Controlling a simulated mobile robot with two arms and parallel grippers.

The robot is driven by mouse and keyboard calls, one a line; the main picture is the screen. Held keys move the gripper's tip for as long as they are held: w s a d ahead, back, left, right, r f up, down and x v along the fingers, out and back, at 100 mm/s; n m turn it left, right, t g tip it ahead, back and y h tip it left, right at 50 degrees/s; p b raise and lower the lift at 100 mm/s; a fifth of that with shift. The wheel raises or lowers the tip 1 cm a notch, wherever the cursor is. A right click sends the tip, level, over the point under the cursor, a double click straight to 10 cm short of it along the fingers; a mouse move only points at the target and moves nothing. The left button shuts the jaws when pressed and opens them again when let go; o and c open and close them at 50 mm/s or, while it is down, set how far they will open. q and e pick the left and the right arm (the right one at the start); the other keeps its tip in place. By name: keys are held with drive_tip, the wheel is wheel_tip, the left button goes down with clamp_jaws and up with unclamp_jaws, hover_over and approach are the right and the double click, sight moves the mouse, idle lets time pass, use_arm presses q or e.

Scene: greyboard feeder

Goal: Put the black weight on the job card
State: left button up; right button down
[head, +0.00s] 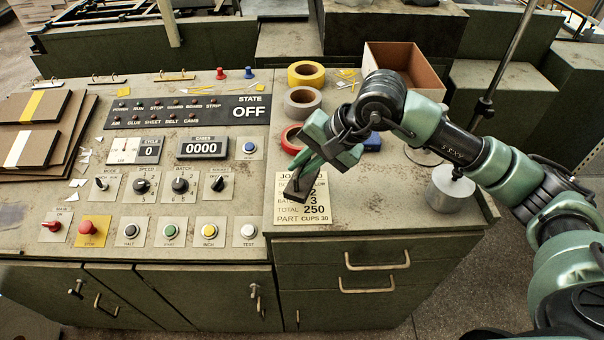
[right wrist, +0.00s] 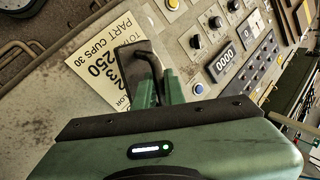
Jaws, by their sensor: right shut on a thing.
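The job card (head: 318,205) is a cream printed sheet lying flat on the right part of the console top, near its front edge. The black weight (head: 298,187) is a small dark block at the card's left part, covering some of its print. My right gripper (head: 311,165) reaches in from the right and is shut on the black weight's upper part. In the right wrist view the weight (right wrist: 138,62) shows between the fingers, in front of the card (right wrist: 103,62). I cannot tell whether its base touches the card. My left gripper is not in view.
Tape rolls, yellow (head: 306,74), grey (head: 302,102) and red (head: 294,138), stand behind the card. A blue object (head: 372,142) and a metal cylinder (head: 450,190) lie to the right. An open cardboard box (head: 408,60) is at the back. Buttons and knobs (head: 209,233) fill the left.

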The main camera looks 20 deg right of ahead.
sight(302, 179)
drive_tip(key=shift+f+p, duration=0.4)
drive_tip(key=shift+f, duration=1.35)
drive_tip(key=shift+f, duration=0.1)
drive_tip(key=c, duration=1.8)
unclamp_jaws()
drive_tip(key=shift+f, duration=0.15)
drive_tip(key=shift+c, duration=0.2)
drive_tip(key=o, duration=0.3)
drive_tip(key=shift+o, duration=0.2)
drive_tip(key=shift+s, duration=0.1)
drive_tip(key=b+v, duration=0.2)
drive_tip(key=v, duration=1)
drive_tip(key=shift+b, duration=0.35)
